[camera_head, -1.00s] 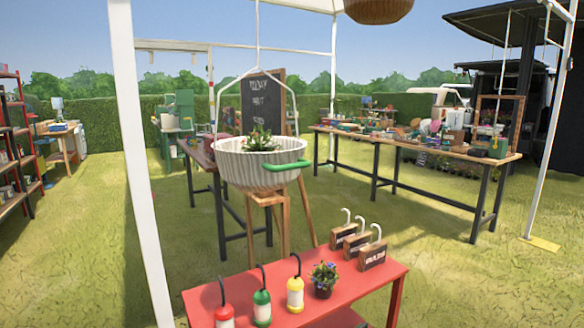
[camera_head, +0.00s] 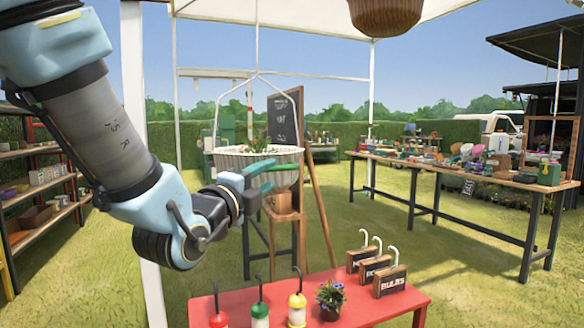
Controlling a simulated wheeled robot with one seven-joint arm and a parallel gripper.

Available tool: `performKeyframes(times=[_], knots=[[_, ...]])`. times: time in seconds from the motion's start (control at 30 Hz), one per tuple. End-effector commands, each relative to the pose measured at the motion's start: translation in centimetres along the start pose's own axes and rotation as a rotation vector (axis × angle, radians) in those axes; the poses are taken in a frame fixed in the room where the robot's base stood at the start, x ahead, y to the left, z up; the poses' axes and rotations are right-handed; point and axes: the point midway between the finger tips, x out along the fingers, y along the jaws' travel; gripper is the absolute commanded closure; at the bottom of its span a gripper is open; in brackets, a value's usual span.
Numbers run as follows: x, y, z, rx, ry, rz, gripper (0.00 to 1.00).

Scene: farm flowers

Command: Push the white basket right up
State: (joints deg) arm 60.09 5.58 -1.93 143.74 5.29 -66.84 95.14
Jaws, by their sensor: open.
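The white basket (camera_head: 229,160) is a ribbed round hanging planter with a plant in it. I cannot tell whether the fingers touch the basket or handle.
A red table (camera_head: 400,301) in front holds lanterns, a potted flower and hooked signs. A chalkboard easel (camera_head: 286,122) stands just behind the basket. A brown basket (camera_head: 385,14) hangs at upper right. A long wooden table (camera_head: 455,171) stands right. A white post (camera_head: 133,70) is left.

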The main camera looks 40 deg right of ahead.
Motion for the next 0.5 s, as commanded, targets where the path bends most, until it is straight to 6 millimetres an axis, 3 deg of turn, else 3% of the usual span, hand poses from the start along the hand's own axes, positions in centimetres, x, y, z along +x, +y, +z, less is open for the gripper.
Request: performKeyframes(times=[0.3,0.5], knots=[[5.8,-0.1,0.1,-0.002,0.0,0.005,0.53],[8.6,-0.1,0.1,-0.003,-0.001,0.004,0.53]])
